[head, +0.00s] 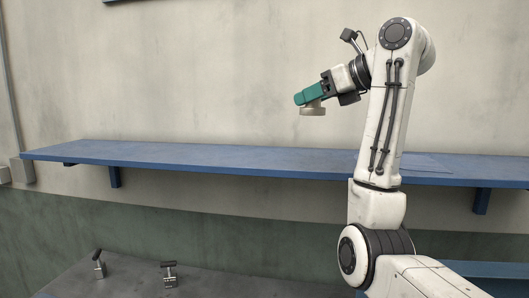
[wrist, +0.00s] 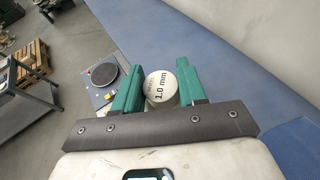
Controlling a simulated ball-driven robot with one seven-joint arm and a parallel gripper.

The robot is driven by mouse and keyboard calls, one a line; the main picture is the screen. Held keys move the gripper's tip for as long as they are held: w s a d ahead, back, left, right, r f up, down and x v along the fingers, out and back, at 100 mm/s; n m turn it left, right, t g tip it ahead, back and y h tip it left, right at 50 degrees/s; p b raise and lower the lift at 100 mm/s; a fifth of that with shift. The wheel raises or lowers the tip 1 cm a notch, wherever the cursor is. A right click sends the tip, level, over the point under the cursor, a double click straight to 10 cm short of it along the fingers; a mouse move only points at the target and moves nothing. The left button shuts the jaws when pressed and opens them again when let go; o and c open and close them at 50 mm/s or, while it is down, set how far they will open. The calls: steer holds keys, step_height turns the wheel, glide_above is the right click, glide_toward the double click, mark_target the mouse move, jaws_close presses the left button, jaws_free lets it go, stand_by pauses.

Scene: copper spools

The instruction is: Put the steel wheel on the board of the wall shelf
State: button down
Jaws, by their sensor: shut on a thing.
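My gripper (head: 303,98) has teal fingers and is shut on the steel wheel (head: 312,109), a pale grey round thing with a wider lower rim. The wheel hangs in the air above the blue board of the wall shelf (head: 200,155), clear of it. In the wrist view the wheel (wrist: 160,87) sits between the two fingers (wrist: 158,90), its round face marked "1.0 mm". The board also shows in the wrist view (wrist: 225,55), running along the right side. The wheel's far side is hidden.
The visible part of the board looks bare. Two dark-topped clamp-like handles (head: 169,272) stand on the grey bench below. In the wrist view a dark disc (wrist: 102,75) lies on a lower surface, with a pallet (wrist: 38,50) and a metal table (wrist: 22,98) at the left.

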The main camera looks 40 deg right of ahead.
steer(key=shift+w+f+b, duration=0.3)
steer(key=shift+b, duration=0.15)
steer(key=b+x, duration=0.2)
steer(key=b, duration=0.1)
steer(key=p+x, duration=0.1)
steer(key=x, duration=0.3)
steer(key=f+p+x, duration=0.1)
steer(key=x, duration=0.3)
steer(key=s+f+p+x, duration=0.1)
steer(key=x, duration=0.3)
steer(key=shift+a+p, duration=0.2)
steer(key=shift+p, duration=0.1)
steer(key=shift+w+a+f, duration=0.1)
steer(key=shift+w+f, duration=0.3)
steer(key=shift+w, duration=0.05)
steer(key=f, duration=0.1)
steer(key=f+p, duration=0.1)
steer(key=shift+w+f+p, duration=0.3)
steer(key=shift+w+f, duration=0.05)
steer(key=shift+f, duration=0.6)
steer(key=shift+f, duration=0.1)
